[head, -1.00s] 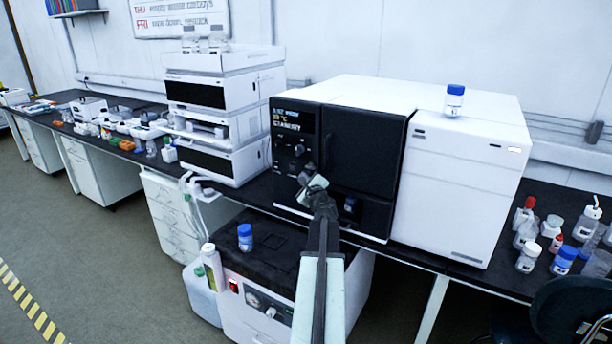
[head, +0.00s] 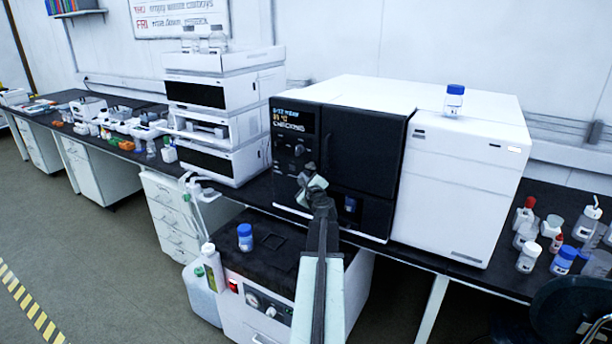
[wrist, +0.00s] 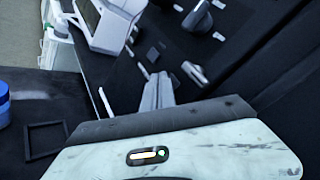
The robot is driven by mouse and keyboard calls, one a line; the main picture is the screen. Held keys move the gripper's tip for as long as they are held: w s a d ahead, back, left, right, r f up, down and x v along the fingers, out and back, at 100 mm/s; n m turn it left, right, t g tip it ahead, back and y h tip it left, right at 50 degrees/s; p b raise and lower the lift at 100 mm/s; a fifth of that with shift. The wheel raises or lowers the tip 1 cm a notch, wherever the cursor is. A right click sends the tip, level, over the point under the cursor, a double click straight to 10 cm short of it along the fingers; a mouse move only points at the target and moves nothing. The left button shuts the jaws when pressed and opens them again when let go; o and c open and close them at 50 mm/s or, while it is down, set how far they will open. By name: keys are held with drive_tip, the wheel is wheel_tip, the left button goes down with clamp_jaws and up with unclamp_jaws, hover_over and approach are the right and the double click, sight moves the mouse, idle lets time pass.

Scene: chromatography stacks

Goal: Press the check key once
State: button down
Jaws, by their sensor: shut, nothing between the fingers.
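The black instrument's front panel (head: 290,170) has a lit display (head: 293,121) that appears to read "CHECKING" on its lower line, with knobs and small keys below. My gripper (head: 303,181) is at the lower part of this panel, and its fingers (wrist: 158,82) are shut and empty in the wrist view. Small keys (wrist: 153,54) and knobs (wrist: 195,72) show around and beyond the fingertips. I cannot read any key label, so I cannot tell which is the check key. Whether the fingertips touch the panel is also unclear.
A blue-capped bottle (head: 454,101) stands on the white instrument top. A white stacked unit (head: 224,110) stands to the left. A pump cart (head: 262,280) with a blue-capped jar (head: 245,237) sits below. Bottles crowd the bench at right.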

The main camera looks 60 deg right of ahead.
drive_tip(key=shift+a, duration=0.3)
drive_tip(key=a, duration=0.5)
idle(0.4)
idle(0.5)
